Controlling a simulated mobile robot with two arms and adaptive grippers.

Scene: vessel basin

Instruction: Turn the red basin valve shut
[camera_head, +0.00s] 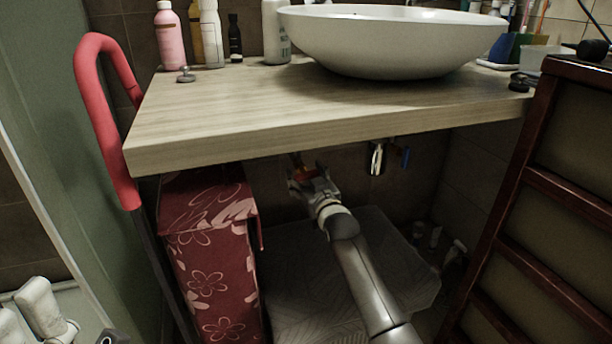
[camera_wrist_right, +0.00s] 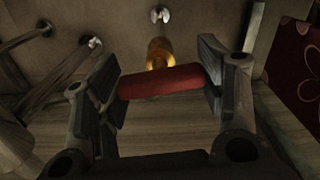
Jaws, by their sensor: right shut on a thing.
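The red basin valve (camera_head: 299,174) is on the back wall under the wooden counter. In the wrist view its red bar handle (camera_wrist_right: 162,82) lies crosswise in front of a brass body (camera_wrist_right: 159,54). My right gripper (camera_head: 308,178) reaches under the counter to it. In the right wrist view the two dark finger pads of that gripper (camera_wrist_right: 160,86) are shut on the handle, one at each end. In the head view the fingers partly hide the valve. My left gripper is not clearly seen in either view.
The wooden counter (camera_head: 300,112) with a white basin (camera_head: 392,40) overhangs my right arm. A red flowered box (camera_head: 212,262) stands left of the arm. A chrome drain fitting (camera_head: 376,158) and a blue valve (camera_head: 405,158) are to the right. A dark wooden cabinet (camera_head: 545,215) bounds the right.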

